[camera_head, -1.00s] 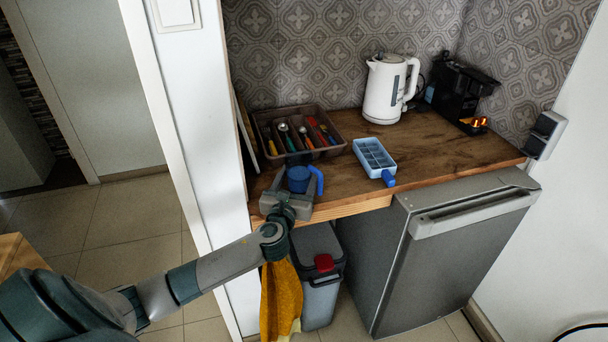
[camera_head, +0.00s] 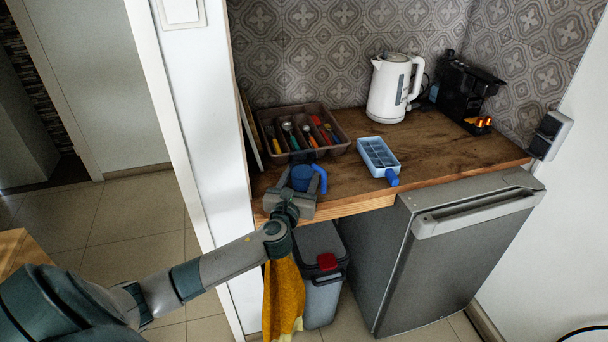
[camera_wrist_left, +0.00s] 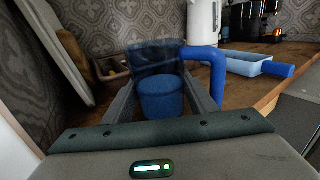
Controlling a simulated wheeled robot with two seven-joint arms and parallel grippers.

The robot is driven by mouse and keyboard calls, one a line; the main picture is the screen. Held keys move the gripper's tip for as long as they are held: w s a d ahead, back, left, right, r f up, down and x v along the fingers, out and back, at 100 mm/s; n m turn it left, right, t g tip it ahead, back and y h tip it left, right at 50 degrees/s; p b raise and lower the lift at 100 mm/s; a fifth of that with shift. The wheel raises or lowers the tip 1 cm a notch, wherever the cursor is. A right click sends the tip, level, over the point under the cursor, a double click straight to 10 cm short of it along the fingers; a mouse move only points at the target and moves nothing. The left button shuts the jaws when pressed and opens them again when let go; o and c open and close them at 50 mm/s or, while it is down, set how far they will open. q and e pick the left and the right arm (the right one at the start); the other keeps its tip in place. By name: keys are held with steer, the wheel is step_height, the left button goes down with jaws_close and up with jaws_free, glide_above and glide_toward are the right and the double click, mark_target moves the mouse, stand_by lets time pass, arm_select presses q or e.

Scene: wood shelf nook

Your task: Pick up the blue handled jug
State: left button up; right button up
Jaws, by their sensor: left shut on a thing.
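The blue handled jug (camera_head: 302,178) is at the front left of the wooden counter, its handle pointing right. In the left wrist view the jug (camera_wrist_left: 162,98) stands upright between the two fingers, with its blue handle out to the right past the right finger. My left gripper (camera_head: 292,196) is shut on the jug from the front. The gripper hides the jug's lower part in the head view, so I cannot tell there whether its base touches the counter. My right gripper is not in view.
A cutlery tray (camera_head: 341,149) stands behind the jug. A light blue ice tray (camera_head: 378,153) with a blue handle lies to its right. A white kettle (camera_head: 388,88) and a black coffee machine (camera_head: 462,92) stand farther back. A white wall edge (camera_head: 205,120) is close on the left.

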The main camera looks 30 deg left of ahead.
mark_target(300, 169)
arm_select(q)
steer(key=shift+r, duration=0.35)
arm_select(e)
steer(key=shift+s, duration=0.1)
